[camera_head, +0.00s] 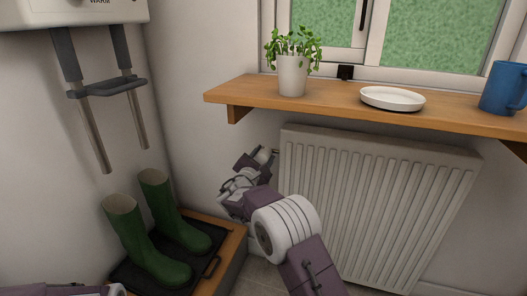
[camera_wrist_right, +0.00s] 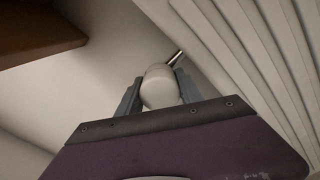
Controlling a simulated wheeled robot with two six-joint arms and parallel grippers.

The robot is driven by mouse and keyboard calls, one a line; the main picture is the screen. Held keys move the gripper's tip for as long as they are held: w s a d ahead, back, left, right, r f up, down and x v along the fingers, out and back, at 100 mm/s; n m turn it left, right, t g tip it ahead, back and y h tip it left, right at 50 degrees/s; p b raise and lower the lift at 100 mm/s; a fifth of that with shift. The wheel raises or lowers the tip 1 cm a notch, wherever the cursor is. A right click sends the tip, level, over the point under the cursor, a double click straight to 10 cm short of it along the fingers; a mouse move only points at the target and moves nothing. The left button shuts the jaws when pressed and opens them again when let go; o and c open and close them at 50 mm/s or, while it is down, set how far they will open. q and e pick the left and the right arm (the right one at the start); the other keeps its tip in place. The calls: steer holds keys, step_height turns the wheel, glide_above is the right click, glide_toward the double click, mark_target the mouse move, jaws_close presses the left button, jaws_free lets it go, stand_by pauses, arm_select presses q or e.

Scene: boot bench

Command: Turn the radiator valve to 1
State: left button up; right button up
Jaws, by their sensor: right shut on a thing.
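The white radiator (camera_head: 375,205) hangs on the wall below the wooden shelf. Its white rounded valve knob (camera_head: 262,156) sticks out at the radiator's upper left side. My right gripper (camera_head: 257,163) is at the knob, with its arm reaching up from the lower right. In the right wrist view the knob (camera_wrist_right: 160,88) sits between the two grey fingers (camera_wrist_right: 158,92), which are shut on it. A thin metal pipe runs from the knob toward the radiator (camera_wrist_right: 245,60). No number or mark on the knob can be read. The left gripper's fingers are not in view.
The wooden shelf (camera_head: 330,105) above holds a potted plant (camera_head: 292,74), a white plate (camera_head: 392,98) and a blue mug (camera_head: 505,88). Green boots (camera_head: 150,245) stand on a black tray at lower left. A boot dryer (camera_head: 105,85) hangs on the left wall.

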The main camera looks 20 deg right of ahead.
steer(key=n+p, duration=0.4)
steer(key=n, duration=0.1)
steer(key=shift+f+n+p, duration=0.15)
steer(key=shift+n+p, duration=0.95)
steer(key=o, duration=1.4)
